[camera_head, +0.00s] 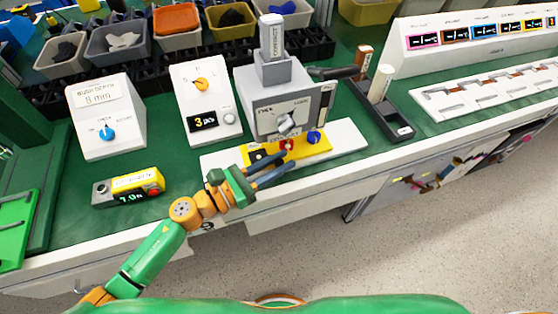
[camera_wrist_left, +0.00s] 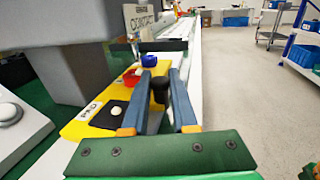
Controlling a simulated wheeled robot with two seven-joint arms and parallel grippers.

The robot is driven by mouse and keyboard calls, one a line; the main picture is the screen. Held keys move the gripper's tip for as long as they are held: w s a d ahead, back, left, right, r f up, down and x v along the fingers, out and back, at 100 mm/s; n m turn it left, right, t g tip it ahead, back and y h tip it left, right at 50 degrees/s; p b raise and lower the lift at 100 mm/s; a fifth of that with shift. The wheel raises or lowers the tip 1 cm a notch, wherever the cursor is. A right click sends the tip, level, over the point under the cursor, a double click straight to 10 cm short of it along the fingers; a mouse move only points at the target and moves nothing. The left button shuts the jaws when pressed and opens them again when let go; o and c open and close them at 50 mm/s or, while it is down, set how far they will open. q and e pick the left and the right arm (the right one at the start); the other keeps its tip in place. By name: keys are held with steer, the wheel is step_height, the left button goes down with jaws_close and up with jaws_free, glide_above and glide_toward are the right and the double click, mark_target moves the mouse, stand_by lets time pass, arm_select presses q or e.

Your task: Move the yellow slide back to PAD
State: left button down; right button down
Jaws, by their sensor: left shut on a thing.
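The yellow slide (camera_head: 318,150) lies on the white base of the grey press (camera_head: 289,100). It carries a black square (camera_head: 258,155) at its left, a red piece (camera_head: 287,145) in the middle and a blue piece (camera_head: 314,137) at the right. In the left wrist view the yellow slide (camera_wrist_left: 76,129) shows a PAD label (camera_wrist_left: 90,111) beside the black square. My left gripper (camera_head: 287,167) is at the slide's front edge. In the left wrist view, its blue fingers (camera_wrist_left: 159,95) are shut on a black knob at the slide's front. My right gripper is not in view.
A yellow display box (camera_head: 129,187) stands left of my left arm. Two white dial panels (camera_head: 107,117) (camera_head: 205,104) stand behind it. A white slotted tray (camera_head: 485,88) lies at the right. Bins line the back. The floor in front of the bench is clear.

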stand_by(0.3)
arm_select(q)
steer(key=d, duration=0.2)
steer(key=w+d, duration=0.1)
steer(key=d, duration=0.1)
steer(key=w+d, duration=0.1)
steer(key=d, duration=0.1)
steer(key=shift+d+b, duration=0.35)
steer(key=shift+r, duration=0.1)
steer(key=c, duration=1)
jaws_free()
steer(key=shift+w, duration=0.1)
steer(key=shift+d, duration=0.25)
steer(key=b+v, duration=0.1)
steer(key=v, duration=0.6)
steer(key=shift+a, duration=0.1)
